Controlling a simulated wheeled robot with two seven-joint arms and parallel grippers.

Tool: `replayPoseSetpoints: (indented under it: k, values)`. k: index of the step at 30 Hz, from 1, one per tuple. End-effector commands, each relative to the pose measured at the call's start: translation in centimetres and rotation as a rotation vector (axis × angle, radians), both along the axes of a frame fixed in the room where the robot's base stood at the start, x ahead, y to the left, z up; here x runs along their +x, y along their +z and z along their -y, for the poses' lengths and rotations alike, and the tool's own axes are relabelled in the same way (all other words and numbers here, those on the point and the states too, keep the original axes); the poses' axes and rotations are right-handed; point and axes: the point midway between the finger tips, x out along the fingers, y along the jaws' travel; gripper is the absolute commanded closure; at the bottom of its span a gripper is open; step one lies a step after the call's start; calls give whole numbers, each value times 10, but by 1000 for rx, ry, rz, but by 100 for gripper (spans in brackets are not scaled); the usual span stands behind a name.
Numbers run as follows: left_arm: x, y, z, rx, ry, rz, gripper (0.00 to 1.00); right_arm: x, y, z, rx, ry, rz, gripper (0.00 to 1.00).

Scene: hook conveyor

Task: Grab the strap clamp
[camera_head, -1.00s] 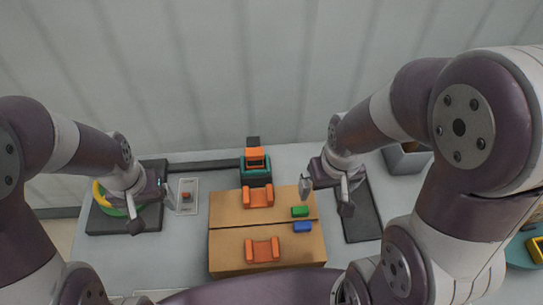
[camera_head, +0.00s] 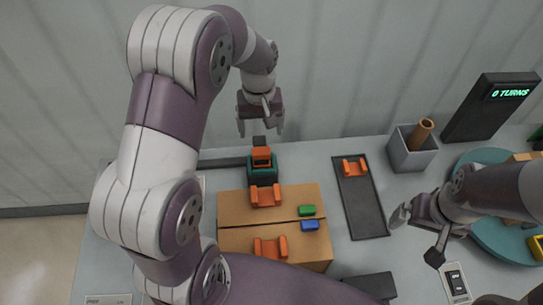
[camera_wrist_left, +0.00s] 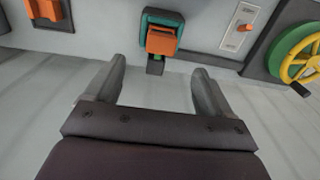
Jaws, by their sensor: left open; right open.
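An orange-and-teal device with a dark tab (camera_head: 262,160), which looks like the strap clamp, stands at the back of the table behind the cardboard boxes. In the left wrist view its orange block and teal body (camera_wrist_left: 162,38) lie just beyond my left fingertips. My left gripper (camera_head: 259,128) is open and empty, above and behind the device, with its fingers spread on either side of the dark tab's line. I cannot tell the exact height gap. My right gripper (camera_head: 417,238) is open and empty at the right, beside the dark belt.
Two cardboard boxes (camera_head: 235,240) carry orange brackets, with a green block (camera_head: 307,210) and a blue block (camera_head: 310,225). An orange bracket (camera_head: 355,167) sits on the dark belt (camera_head: 362,212). A grey bin (camera_head: 400,157) and a "0 TURNS" display (camera_head: 490,110) stand right.

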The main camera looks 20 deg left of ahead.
Motion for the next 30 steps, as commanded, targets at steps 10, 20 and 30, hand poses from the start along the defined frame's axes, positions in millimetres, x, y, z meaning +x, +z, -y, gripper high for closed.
replayPoseSetpoints:
  k: [10, 20, 30]
  values:
    - [-1, -61, 0, 0, -1, -3, 17, 0, 19, 0, 0, 0, 0, 0]
    - [0, -111, -2, 0, -2, -1, 17, 0, 39, 0, 0, 0, 0, 0]
    - [0, -113, -2, 0, -2, 0, 63, 0, 38, 0, 0, 0, 0, 0]
